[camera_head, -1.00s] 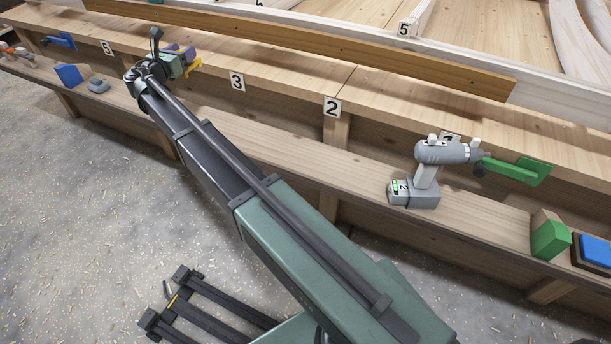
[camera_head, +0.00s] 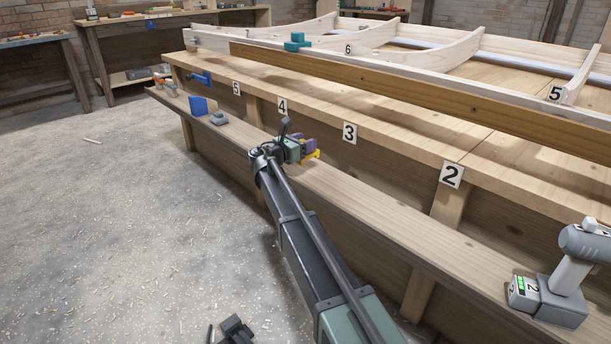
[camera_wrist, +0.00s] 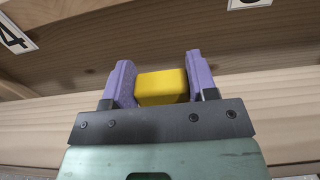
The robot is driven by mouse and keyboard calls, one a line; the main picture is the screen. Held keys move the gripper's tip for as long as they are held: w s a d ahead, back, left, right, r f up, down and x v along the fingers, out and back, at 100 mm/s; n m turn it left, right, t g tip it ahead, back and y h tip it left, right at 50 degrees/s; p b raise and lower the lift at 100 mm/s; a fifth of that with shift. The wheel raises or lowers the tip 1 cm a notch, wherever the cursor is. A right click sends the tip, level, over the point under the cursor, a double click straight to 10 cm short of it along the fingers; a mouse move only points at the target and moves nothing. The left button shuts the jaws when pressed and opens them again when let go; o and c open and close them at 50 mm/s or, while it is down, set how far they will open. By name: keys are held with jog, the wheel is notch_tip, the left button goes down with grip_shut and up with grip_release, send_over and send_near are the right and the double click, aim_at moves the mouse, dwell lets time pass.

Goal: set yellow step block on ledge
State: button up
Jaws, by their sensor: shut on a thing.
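The yellow step block (camera_wrist: 161,86) sits between the two purple fingers of my gripper (camera_wrist: 158,82) in the wrist view. The fingers are shut on it. In the head view the yellow block (camera_head: 311,154) shows as a small patch at the tip of my gripper (camera_head: 308,147), between labels 4 and 3. The ledge (camera_head: 380,212) is the long wooden shelf along the front of the bench, below the number labels. The gripper appears just over this ledge; I cannot tell whether the block touches it.
A grey drill (camera_head: 575,265) stands on the ledge at the right. A blue block (camera_head: 201,106) and a small grey item (camera_head: 218,118) lie on the ledge at the left. The ledge between my gripper and the drill is clear. The bench top (camera_head: 400,132) rises behind.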

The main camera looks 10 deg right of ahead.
jog(key=shift+f, duration=0.2)
notch_tip(320, 180, down, 5)
jog(key=b, duration=0.4)
jog(key=shift+r, duration=0.5)
jog(key=shift+f, duration=0.25)
jog(key=o, duration=1)
jog(key=shift+r, duration=0.1)
jog(key=shift+r+p, duration=0.3)
jog(key=v, duration=1.2)
jog(key=shift+f, duration=0.2)
